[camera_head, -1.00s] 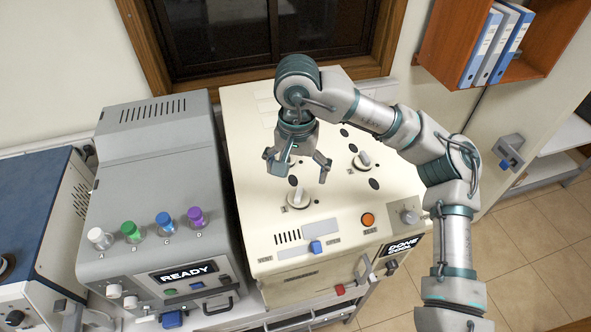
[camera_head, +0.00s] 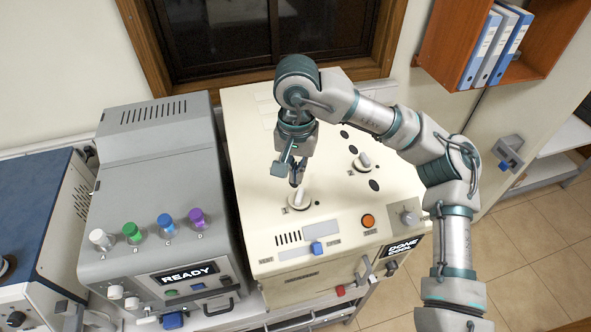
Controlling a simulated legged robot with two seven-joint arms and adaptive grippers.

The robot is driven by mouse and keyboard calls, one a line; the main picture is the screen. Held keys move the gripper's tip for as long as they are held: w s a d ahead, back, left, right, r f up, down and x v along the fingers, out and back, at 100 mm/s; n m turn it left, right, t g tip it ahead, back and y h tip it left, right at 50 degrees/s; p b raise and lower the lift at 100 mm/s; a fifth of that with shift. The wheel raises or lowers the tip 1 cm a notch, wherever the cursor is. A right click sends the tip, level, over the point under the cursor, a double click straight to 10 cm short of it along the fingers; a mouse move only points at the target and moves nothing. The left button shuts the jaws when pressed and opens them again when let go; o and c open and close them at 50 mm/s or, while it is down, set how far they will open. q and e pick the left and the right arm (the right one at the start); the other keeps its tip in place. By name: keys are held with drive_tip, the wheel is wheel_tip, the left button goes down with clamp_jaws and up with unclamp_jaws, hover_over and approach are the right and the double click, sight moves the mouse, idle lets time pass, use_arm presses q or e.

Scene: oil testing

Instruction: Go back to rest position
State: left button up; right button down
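My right arm comes in from the lower right, and its wrist hangs over the cream machine (camera_head: 255,170). My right gripper (camera_head: 288,170) points down, just above the front white rotary knob (camera_head: 298,199). Its fingers are seen nearly edge-on and partly overlap, so I cannot tell how far apart they are. I see nothing held between them. I cannot tell whether a fingertip touches the knob. My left gripper is not in view.
A second knob (camera_head: 364,162), an orange button (camera_head: 368,221) and a "DONE" display (camera_head: 402,246) are on the cream machine. A grey machine (camera_head: 150,190) with coloured caps and a "READY" display stands to its left. A shelf with binders (camera_head: 497,45) hangs at upper right.

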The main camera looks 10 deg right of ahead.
drive_tip(key=shift+f, duration=0.1)
idle(0.8)
drive_tip(key=shift+f+b, duration=2)
drive_tip(key=shift+f, duration=0.65)
drive_tip(key=shift+r, duration=0.1)
drive_tip(key=shift+r+p, duration=2.05)
drive_tip(key=shift+r, duration=1.4)
